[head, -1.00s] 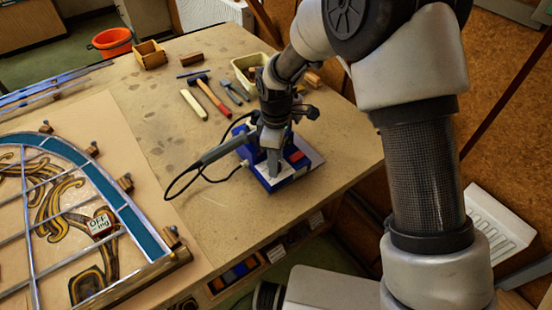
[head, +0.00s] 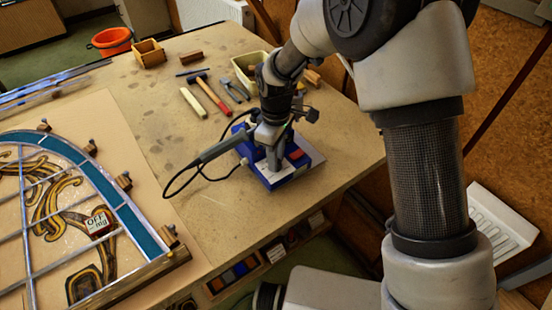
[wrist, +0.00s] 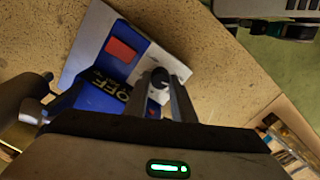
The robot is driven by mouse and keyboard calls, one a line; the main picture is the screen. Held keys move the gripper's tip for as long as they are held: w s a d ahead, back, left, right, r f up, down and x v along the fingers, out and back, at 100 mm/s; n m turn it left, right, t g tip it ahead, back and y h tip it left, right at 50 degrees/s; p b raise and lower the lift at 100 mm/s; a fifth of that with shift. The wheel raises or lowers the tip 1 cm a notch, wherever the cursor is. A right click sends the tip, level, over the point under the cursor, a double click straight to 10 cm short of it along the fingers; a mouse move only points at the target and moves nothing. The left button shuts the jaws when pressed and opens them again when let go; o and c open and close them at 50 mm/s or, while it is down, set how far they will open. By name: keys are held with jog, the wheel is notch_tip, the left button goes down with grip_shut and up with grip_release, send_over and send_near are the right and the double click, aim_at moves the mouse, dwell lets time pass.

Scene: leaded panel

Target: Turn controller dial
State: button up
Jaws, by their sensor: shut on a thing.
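The controller (head: 301,171) is a blue and white box near the right edge of the workbench, with a red switch (wrist: 122,49) on its top. Its dark round dial (wrist: 160,76) shows in the wrist view between my two fingertips. My gripper (head: 273,160) points down at the controller's top face and is shut on the dial, with a finger on each side. In the head view my fingers and wrist hide the dial. A soldering iron (head: 218,148) with a black cable rests in the stand at the controller's left side.
A leaded panel (head: 140,226) with wooden blocks around it lies at the left. A hammer (head: 213,97), pliers, a pale wood strip and a cream tray (head: 243,68) lie behind the controller.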

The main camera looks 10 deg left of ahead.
jog(key=m+b, duration=0.2)
jog(key=m, duration=0.4)
jog(key=m+b, duration=0.1)
jog(key=m, duration=0.5)
jog(key=shift+m, duration=0.4)
jog(key=m, duration=0.4)
jog(key=shift+m, duration=2.1)
jog(key=o, duration=1.1)
jog(key=shift+c, duration=0.2)
jog(key=shift+r, duration=0.1)
